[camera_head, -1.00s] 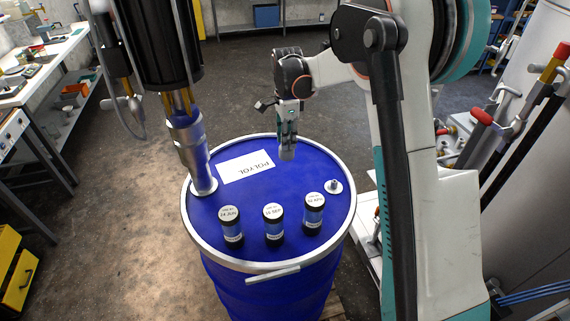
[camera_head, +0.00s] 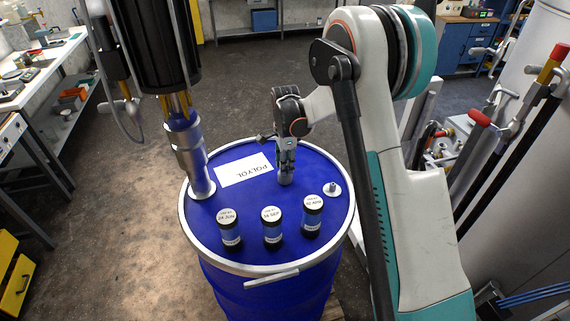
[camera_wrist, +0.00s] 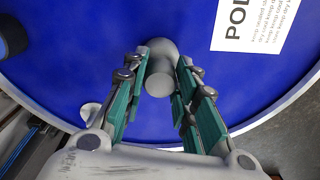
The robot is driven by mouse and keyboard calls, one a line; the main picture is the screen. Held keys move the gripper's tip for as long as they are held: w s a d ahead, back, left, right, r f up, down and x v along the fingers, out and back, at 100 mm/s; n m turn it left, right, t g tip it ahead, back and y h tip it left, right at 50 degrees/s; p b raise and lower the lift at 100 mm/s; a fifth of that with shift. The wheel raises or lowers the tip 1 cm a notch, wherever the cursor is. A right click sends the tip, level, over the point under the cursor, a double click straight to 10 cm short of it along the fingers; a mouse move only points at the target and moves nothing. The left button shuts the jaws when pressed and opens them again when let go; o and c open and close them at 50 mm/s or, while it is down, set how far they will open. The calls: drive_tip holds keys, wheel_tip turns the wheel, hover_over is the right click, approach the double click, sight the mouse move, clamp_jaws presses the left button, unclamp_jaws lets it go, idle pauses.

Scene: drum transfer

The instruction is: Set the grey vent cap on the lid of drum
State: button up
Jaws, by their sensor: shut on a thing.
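The grey vent cap (camera_head: 285,180) is in my gripper (camera_head: 286,166), low over the blue drum's lid (camera_head: 245,205). In the wrist view the cap (camera_wrist: 159,82) shows between the fingertips, with the fingers (camera_wrist: 160,75) closed on its two sides. I cannot tell whether its lower end touches the lid. The cap is to the right of the white POLYOL label (camera_head: 244,170) and behind the small canisters.
Several blue-and-black canisters (camera_head: 272,228) stand on the lid's near part. A small metal fitting (camera_head: 332,191) is at its right. A metal pump tube (camera_head: 192,155) stands at its left edge. The raised rim (camera_head: 262,271) circles the lid.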

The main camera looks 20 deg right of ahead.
drive_tip(key=shift+f, duration=0.1)
drive_tip(key=o, duration=1.1)
drive_tip(key=shift+c, duration=0.2)
